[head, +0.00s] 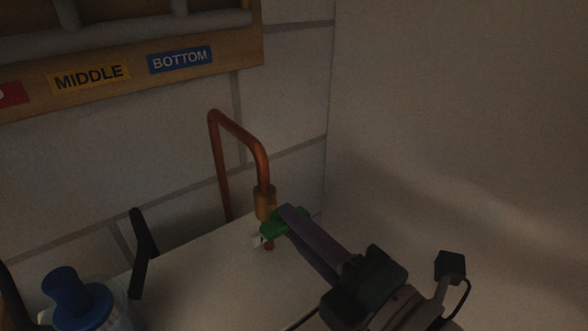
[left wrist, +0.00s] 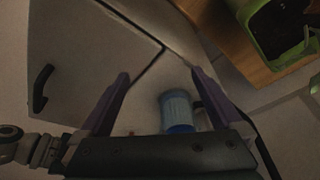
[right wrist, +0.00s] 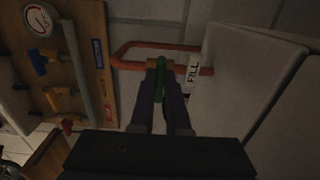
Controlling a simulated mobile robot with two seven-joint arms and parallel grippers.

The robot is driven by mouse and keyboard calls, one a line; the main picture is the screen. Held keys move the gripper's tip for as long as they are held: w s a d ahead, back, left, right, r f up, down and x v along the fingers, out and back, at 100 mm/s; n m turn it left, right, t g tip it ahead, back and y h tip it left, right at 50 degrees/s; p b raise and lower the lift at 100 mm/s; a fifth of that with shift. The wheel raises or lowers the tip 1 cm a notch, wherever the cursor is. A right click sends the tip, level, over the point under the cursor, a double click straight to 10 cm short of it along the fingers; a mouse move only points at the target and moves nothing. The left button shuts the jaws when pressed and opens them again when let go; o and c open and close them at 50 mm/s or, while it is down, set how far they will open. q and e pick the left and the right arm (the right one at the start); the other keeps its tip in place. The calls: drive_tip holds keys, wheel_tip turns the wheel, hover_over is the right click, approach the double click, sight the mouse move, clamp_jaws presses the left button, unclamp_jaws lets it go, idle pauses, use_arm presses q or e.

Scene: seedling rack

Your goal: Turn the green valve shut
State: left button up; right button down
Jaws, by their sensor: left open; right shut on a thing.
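The green valve (head: 271,231) sits below a brass fitting (head: 265,203) on the copper pipe (head: 240,128). My right gripper (head: 290,213) is shut on its green handle. In the right wrist view the handle (right wrist: 160,80) stands between my right fingers (right wrist: 160,92) and lies crosswise to the pipe (right wrist: 132,64). The fingers hide part of it. A white FILL tag (right wrist: 193,75) hangs beside the valve. My left gripper (left wrist: 158,82) is open and empty in the left wrist view, and is not seen in the head view.
A blue-capped bottle (head: 68,290) and a black handle (head: 142,255) are at the lower left. A wooden board (head: 215,52) with MIDDLE and BOTTOM labels is on the wall above. A green container (left wrist: 268,50) shows in the left wrist view. A bare wall (head: 460,120) closes the right side.

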idle(0.3)
drive_tip(key=c, duration=0.9)
unclamp_jaws()
use_arm(q)
drive_tip(key=shift+r+p, duration=0.3)
use_arm(e)
drive_tip(key=v, duration=1)
drive_tip(key=shift+w, duration=0.1)
